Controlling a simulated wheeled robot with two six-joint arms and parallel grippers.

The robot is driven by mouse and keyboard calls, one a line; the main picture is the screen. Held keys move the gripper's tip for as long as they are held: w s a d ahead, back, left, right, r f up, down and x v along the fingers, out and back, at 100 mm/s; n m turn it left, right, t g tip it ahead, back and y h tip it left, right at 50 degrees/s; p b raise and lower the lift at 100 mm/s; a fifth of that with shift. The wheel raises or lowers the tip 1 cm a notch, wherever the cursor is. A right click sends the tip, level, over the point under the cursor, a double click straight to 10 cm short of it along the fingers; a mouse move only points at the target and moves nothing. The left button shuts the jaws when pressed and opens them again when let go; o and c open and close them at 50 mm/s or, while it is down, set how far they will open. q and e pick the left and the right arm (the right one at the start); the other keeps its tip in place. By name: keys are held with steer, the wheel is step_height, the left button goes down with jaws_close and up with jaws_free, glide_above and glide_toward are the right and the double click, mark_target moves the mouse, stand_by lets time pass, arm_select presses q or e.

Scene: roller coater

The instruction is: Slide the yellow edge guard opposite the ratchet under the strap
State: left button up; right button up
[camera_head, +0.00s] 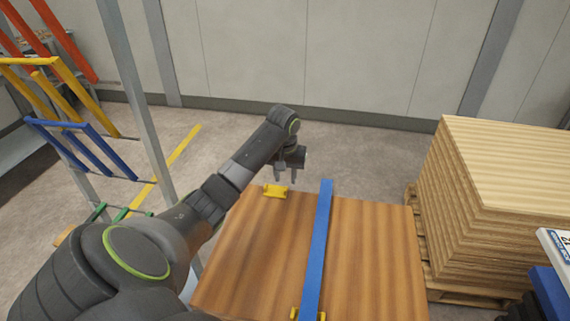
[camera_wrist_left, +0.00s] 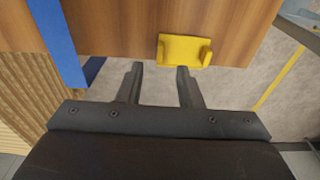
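A yellow edge guard (camera_head: 275,191) sits at the far edge of the wooden board stack (camera_head: 375,250), left of the blue strap (camera_head: 318,245). It also shows in the left wrist view (camera_wrist_left: 184,50), at the board's edge and apart from the strap (camera_wrist_left: 56,40). My left gripper (camera_head: 286,180) is just beyond that edge, close to the guard. In the left wrist view its fingers (camera_wrist_left: 158,70) are apart with nothing between them. A second yellow guard (camera_head: 296,314) is by the strap at the near edge, partly cut off. The ratchet is not discernible. My right gripper is not in view.
A tall stack of light boards (camera_head: 500,180) on a pallet stands to the right. A rack with coloured arms (camera_head: 75,130) stands at the left. Open floor (camera_head: 350,155) lies between the board stack and the back wall.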

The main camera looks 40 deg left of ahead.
mark_target(286, 188)
arm_select(q)
steer(key=shift+w+a+f, duration=0.1)
steer(key=shift+f, duration=1)
steer(key=shift+w+f, duration=0.1)
steer(key=shift+f, duration=0.95)
jaws_close()
